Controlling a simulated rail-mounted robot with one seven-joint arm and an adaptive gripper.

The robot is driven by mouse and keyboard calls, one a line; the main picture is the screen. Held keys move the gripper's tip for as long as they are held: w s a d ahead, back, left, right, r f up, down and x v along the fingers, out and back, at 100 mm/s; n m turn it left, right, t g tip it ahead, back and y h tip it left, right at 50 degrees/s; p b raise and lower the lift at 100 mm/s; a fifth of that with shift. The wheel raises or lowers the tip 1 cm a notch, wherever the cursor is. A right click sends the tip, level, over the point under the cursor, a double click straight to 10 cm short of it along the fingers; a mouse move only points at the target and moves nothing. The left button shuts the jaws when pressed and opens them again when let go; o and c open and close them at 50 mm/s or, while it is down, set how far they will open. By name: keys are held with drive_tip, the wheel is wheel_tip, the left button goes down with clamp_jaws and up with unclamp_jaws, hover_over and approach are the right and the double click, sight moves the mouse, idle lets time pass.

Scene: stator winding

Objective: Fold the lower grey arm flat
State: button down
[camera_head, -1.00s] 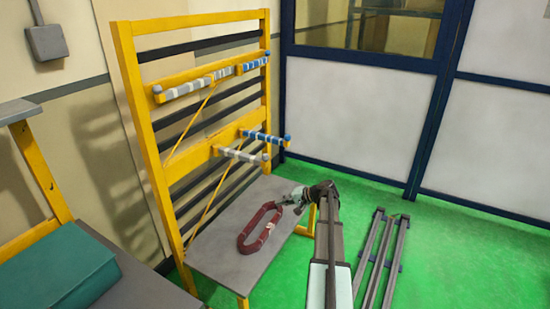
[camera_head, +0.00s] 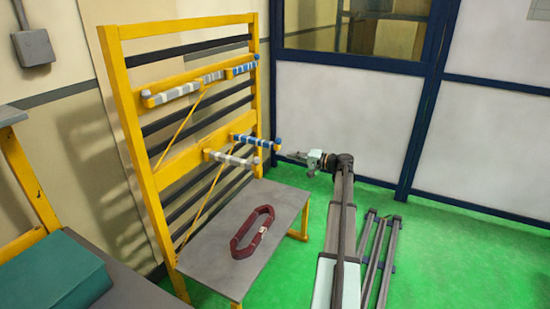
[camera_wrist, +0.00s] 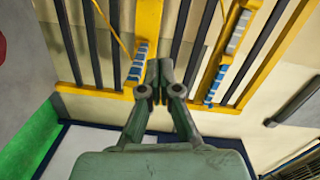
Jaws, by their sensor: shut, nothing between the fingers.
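The lower grey arm (camera_head: 232,158), banded grey and white, juts out from the lower yellow crossbar of the rack, over the table. The lower blue arm (camera_head: 257,142) juts out beside it, to its right. My gripper (camera_head: 288,156) is shut and empty. In the head view it is just right of the arms' outer ends, apart from the grey arm. In the wrist view my gripper (camera_wrist: 165,77) points at the rack, with the lower blue arm (camera_wrist: 137,64) just left of the fingertips. I cannot make out the lower grey arm there.
The upper grey arm (camera_head: 172,93) and upper blue arm (camera_head: 242,69) lie along the upper crossbar of the yellow rack (camera_head: 120,115). A dark red coil (camera_head: 254,232) lies on the grey table (camera_head: 205,262) below. Green floor is open between the table and the back wall.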

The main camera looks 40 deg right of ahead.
drive_tip(key=w+a+f+p, duration=0.1)
drive_tip(key=w+a+p, duration=0.3)
drive_tip(key=w+a, duration=0.4)
drive_tip(key=shift+f, duration=0.15)
idle(0.5)
